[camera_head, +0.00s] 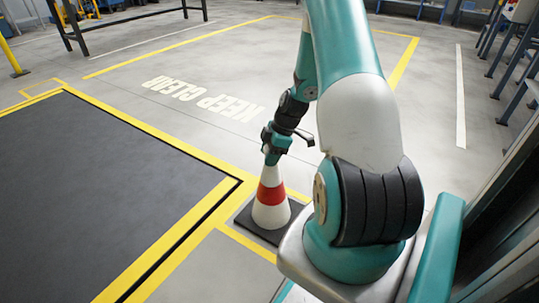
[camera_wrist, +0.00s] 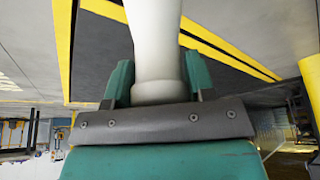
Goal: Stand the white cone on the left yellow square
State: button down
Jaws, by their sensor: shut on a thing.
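The white cone (camera_head: 270,212) has a red band and a black square base. It is upright beside the right corner of the dark floor plate, over a yellow-outlined square (camera_head: 247,243) that is partly hidden by its base and my arm. I cannot tell whether the base touches the floor. My gripper (camera_head: 275,147) is shut on the cone's top. In the wrist view my gripper's teal fingers (camera_wrist: 157,82) are on both sides of the white neck. The left yellow square (camera_head: 40,90) is a small outline beyond the dark plate's far left corner, and it looks empty.
A dark plate (camera_head: 100,195) edged in yellow fills the lower left. Open grey floor marked "KEEP CLEAR" (camera_head: 203,97) lies behind it. A yellow post (camera_head: 10,45) stands at the far left, near the left square. Dark-legged benches stand along the back and right.

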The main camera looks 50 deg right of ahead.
jog(key=shift+c, duration=2.4)
grip_release()
jog(key=p+v, duration=0.7)
jog(key=v, duration=0.5)
jog(key=w+a+r, duration=0.1)
jog(key=a+r, duration=0.4)
jog(key=a, duration=0.3)
jog(key=w+a+r+m+g, duration=0.1)
jog(key=w+a+r, duration=0.1)
jog(key=a+r, duration=0.45)
jog(key=w+a+r, duration=0.1)
jog(key=a+r, duration=0.2)
jog(key=a, duration=0.6)
jog(key=s+a+r+m+g, duration=0.1)
jog(key=s+a+r, duration=0.3)
jog(key=s+a, duration=0.4)
jog(key=s+a+r+m+g, duration=0.1)
jog(key=s+a+r, duration=0.3)
jog(key=s+a, duration=0.4)
jog(key=shift+s+a+y, duration=0.15)
jog(key=shift+a+y, duration=0.25)
jog(key=shift+a, duration=0.45)
